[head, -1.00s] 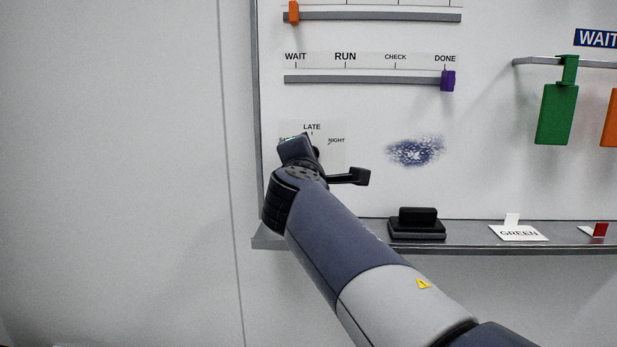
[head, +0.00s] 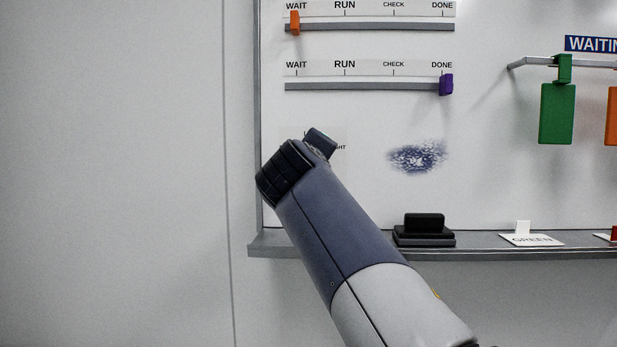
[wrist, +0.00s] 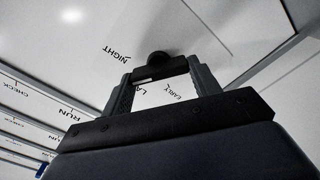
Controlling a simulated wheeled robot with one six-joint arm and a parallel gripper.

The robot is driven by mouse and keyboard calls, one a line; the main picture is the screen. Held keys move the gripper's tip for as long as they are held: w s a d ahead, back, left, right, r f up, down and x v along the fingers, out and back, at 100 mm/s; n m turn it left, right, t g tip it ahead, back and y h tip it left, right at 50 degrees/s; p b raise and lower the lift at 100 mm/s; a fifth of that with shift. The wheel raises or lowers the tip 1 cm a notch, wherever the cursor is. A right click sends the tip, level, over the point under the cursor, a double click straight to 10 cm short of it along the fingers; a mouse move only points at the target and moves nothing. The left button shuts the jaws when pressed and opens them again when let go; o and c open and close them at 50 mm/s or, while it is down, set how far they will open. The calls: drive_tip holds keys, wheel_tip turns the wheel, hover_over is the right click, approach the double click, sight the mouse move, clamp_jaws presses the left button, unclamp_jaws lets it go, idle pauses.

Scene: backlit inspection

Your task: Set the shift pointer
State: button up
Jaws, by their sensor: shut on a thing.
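The shift dial is a pale panel (head: 338,133) low on the left of the whiteboard, mostly hidden behind my arm in the head view. In the wrist view its NIGHT label (wrist: 117,52) is clear, and LATE and EARLY show partly between my fingers. The dark shift pointer (wrist: 160,68) lies between the fingertips, with a round black knob (wrist: 158,58) just beyond it. My gripper (wrist: 159,72) is shut on the pointer. Which label the pointer faces is not clear.
Above are two slider rails, with an orange slider (head: 295,22) at WAIT and a purple slider (head: 446,85) at DONE. A blue smudge (head: 416,157) is to the right. A green tag (head: 556,112) hangs at right.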

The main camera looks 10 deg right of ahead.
drive_tip(key=m+b, duration=0.3)
drive_tip(key=m, duration=0.2)
drive_tip(key=shift+d, duration=0.1)
idle(0.5)
drive_tip(key=o, duration=1)
drive_tip(key=shift+s, duration=0.15)
drive_tip(key=b+v, duration=0.1)
drive_tip(key=v, duration=0.9)
drive_tip(key=shift+s+b, duration=0.3)
drive_tip(key=shift+b, duration=0.1)
drive_tip(key=shift+w+r, duration=0.1)
drive_tip(key=p+x, duration=0.2)
drive_tip(key=x, duration=0.8)
drive_tip(key=shift+w, duration=0.35)
